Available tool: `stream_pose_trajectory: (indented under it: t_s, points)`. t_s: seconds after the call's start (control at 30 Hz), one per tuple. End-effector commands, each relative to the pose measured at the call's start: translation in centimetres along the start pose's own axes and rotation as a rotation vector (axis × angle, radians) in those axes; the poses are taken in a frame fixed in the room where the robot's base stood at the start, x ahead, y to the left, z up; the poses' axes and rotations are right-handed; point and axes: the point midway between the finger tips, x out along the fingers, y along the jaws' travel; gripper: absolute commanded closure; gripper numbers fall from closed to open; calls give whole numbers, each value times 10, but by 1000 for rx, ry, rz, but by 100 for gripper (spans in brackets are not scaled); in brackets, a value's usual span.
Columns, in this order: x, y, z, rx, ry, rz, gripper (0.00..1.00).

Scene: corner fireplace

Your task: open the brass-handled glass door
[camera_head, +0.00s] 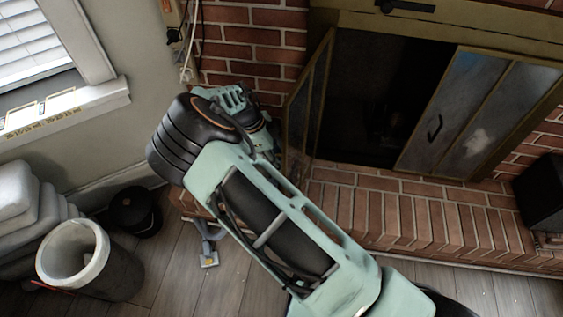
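The brick fireplace has glass doors in brass-coloured frames. The left glass door (309,98) stands swung outward, seen nearly edge-on, and the dark firebox opening (372,92) shows to its right. The right glass door (478,117) has two panels and covers the right part of the opening. A dark curved handle (435,127) is on its left panel. My arm reaches from the bottom right to the upper left, and its far end is close to the left side of the open door. My gripper's fingers cannot be made out there; contact with the door cannot be told.
A raised brick hearth (425,213) runs below the doors. A black box (541,197) stands at the right. A grey bin (84,262), a dark round container (134,211) and pale stacked items (28,214) are at the left. Bare wood floor lies in front.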

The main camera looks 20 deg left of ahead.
Motion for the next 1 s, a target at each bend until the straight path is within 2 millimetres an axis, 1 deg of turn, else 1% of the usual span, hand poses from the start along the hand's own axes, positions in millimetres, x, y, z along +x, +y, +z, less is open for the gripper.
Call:
stream_pose_trajectory:
  t_s: [0.03, 0.3, 0.4, 0.5, 0.6, 0.7, 1.0]
  points:
    - [-10, -1, 1, -2, -2, -4, 74]
    - [-68, -1, 1, -2, -4, -4, 74]
    - [-85, 0, 1, -1, -3, -4, 74]
    - [-97, 0, 1, -1, -1, -3, 74]
    - [-104, 0, 0, -1, 0, -1, 74]
    - [-106, 0, 0, -1, 0, -1, 74]
    - [-106, 0, 0, -1, 0, -1, 74]
